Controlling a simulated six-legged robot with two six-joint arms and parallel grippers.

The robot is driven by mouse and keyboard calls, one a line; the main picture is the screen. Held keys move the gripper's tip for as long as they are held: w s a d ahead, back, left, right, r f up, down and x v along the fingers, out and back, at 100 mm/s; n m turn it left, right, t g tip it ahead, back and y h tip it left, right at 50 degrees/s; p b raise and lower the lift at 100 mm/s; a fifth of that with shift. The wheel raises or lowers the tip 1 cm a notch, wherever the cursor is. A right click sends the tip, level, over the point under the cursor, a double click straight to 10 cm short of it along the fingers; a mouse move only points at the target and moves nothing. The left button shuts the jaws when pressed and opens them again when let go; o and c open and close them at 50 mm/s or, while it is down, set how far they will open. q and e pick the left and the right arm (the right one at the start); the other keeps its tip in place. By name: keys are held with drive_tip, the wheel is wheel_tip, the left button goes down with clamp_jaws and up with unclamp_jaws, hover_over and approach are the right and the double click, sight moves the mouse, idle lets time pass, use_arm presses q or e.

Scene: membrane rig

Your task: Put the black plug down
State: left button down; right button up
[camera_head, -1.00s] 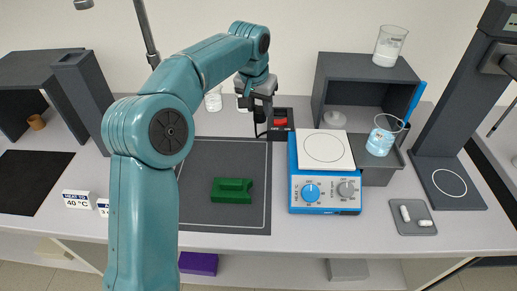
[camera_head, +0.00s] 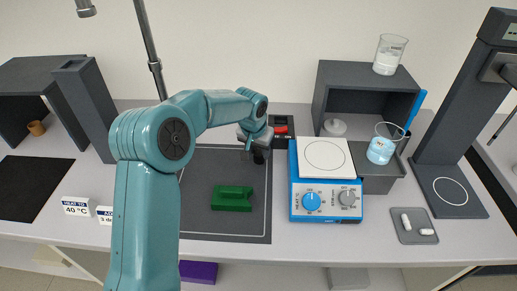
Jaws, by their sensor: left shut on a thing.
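My left gripper (camera_head: 257,148) is over the back right part of the dark grey mat (camera_head: 205,172), seen from above and partly hidden by its own arm. It is shut on the black plug (camera_head: 259,157), of which only a small dark part shows below the fingers. I cannot tell whether the plug touches the mat. My right gripper is not in view.
A green block (camera_head: 231,198) lies on the mat. A blue hotplate (camera_head: 325,190) stands to the right, and a dark box with a red switch (camera_head: 281,129) is behind. A beaker with blue liquid (camera_head: 381,150) is right of the hotplate. The mat's left part is clear.

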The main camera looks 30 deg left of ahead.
use_arm(q)
drive_tip(key=shift+f, duration=0.25)
drive_tip(key=c, duration=0.6)
unclamp_jaws()
drive_tip(key=shift+w, duration=0.1)
drive_tip(key=shift+r, duration=0.1)
drive_tip(key=shift+r, duration=0.45)
drive_tip(key=v, duration=1.1)
drive_tip(key=shift+s+r+b, duration=0.25)
drive_tip(key=shift+s+b, duration=0.05)
drive_tip(key=shift+b, duration=0.05)
drive_tip(key=shift+w, duration=0.1)
